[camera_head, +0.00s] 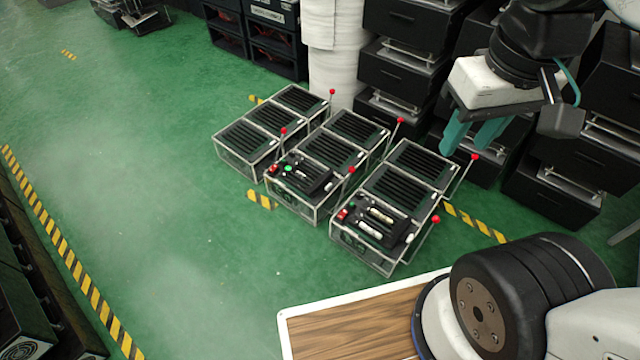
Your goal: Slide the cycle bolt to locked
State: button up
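Three low lever fixtures stand in a group on the floor: a left one (243,140), a middle one (330,150) and a right one (405,190). Each has black slatted tops and rods with red ball knobs. The right fixture's front panel (400,231) has a red part and pale, bar-like pieces (370,229). The middle fixture's front panel (312,172) has a green button, a red part and small pale pieces. I cannot tell which piece is the cycle bolt or its position. My gripper (466,146), with teal fingers apart, is open and empty, seen above and right of the right fixture.
Stacked black drawer units (400,62) and a white column (334,50) stand behind the fixtures. A wood-topped board with a white rim (350,335) is at the front. Green floor (130,170) is open to the left. Yellow-black tape (72,262) marks the floor.

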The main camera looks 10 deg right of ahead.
aim_at(322, 183)
jog(key=u, duration=1.55)
jog(key=i, duration=0.85)
jog(key=z, duration=1.6)
jog(key=i, duration=0.5)
jog(key=u, duration=0.15)
